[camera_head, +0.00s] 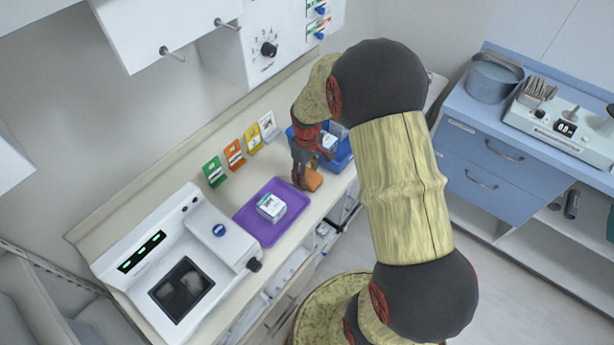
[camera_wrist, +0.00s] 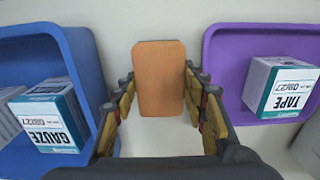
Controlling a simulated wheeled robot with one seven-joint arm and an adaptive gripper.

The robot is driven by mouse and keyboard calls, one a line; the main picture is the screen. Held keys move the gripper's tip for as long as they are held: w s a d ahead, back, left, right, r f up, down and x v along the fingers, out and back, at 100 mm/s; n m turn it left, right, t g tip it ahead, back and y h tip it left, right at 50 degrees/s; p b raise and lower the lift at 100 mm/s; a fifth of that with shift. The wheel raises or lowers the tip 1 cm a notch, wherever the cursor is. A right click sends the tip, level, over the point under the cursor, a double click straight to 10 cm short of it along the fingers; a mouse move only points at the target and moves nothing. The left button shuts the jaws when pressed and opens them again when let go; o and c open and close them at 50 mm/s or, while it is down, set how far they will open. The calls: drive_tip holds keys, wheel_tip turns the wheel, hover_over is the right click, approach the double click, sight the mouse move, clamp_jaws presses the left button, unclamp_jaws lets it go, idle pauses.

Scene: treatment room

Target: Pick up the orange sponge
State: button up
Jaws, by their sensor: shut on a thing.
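The orange sponge (camera_wrist: 159,80) is a flat rounded block between the fingers of my gripper (camera_wrist: 160,95) in the wrist view. The fingers are shut on its two sides. In the head view the sponge (camera_head: 313,181) shows as a small orange patch under my gripper (camera_head: 306,178), between the purple tray and the blue bin. I cannot tell whether the sponge touches the counter or is lifted from it.
A purple tray (camera_head: 242,220) with a TAPE box (camera_wrist: 283,88) lies on one side, a blue bin (camera_head: 343,158) with a GAUZE box (camera_wrist: 48,118) on the other. A white device (camera_head: 215,255) stands on the counter. Coloured cards (camera_head: 234,155) stand along the wall.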

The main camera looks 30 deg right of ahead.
wheel_tip(320, 180, up, 3)
drive_tip(key=shift+s+f+p, duration=0.1)
drive_tip(key=shift+p, duration=0.2)
drive_tip(key=s+r, duration=0.3)
drive_tip(key=s+r+p, duration=0.1)
drive_tip(key=r, duration=0.1)
drive_tip(key=shift+s+d+r, duration=0.2)
drive_tip(key=shift+s+d, duration=0.05)
drive_tip(key=shift+s, duration=0.05)
drive_tip(key=s+r+p, duration=0.1)
drive_tip(key=s+r, duration=0.3)
drive_tip(key=s, duration=0.5)
drive_tip(key=shift+s+d, duration=0.15)
drive_tip(key=shift+d, duration=0.25)
drive_tip(key=shift+o, duration=1.3)
drive_tip(key=c, duration=0.5)
